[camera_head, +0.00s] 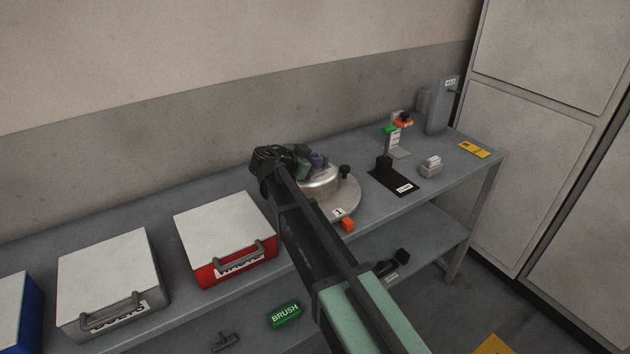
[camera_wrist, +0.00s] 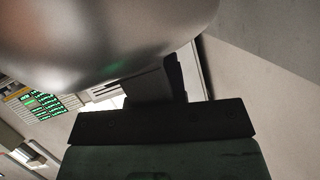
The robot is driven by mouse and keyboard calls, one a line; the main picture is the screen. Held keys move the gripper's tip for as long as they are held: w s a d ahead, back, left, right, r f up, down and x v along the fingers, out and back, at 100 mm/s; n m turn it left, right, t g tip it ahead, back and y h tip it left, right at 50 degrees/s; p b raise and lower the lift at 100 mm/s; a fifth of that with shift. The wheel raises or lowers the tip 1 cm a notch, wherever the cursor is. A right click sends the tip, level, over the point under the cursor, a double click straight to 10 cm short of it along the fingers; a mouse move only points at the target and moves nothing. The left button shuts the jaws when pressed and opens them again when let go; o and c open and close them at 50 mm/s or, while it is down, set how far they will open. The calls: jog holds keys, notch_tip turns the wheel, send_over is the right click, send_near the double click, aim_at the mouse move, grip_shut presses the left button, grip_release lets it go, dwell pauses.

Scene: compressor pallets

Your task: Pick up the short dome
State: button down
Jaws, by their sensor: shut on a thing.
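A silver metal dome (camera_head: 322,187) is at the round plate (camera_head: 345,207) on the grey bench, partly hidden behind my arm. My gripper (camera_head: 312,165) is at the dome's top and shut on it; its fingertips are hard to make out behind my wrist. In the wrist view, the dome's shiny curved side (camera_wrist: 110,35) fills the top, close against my gripper (camera_wrist: 160,90). I cannot tell whether the dome touches the plate or is raised a little.
A red case (camera_head: 225,235) and a grey case (camera_head: 112,280) stand left of the plate. The wall is behind.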

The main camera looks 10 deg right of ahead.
notch_tip(320, 180, up, 20)
jog(key=p, duration=2)
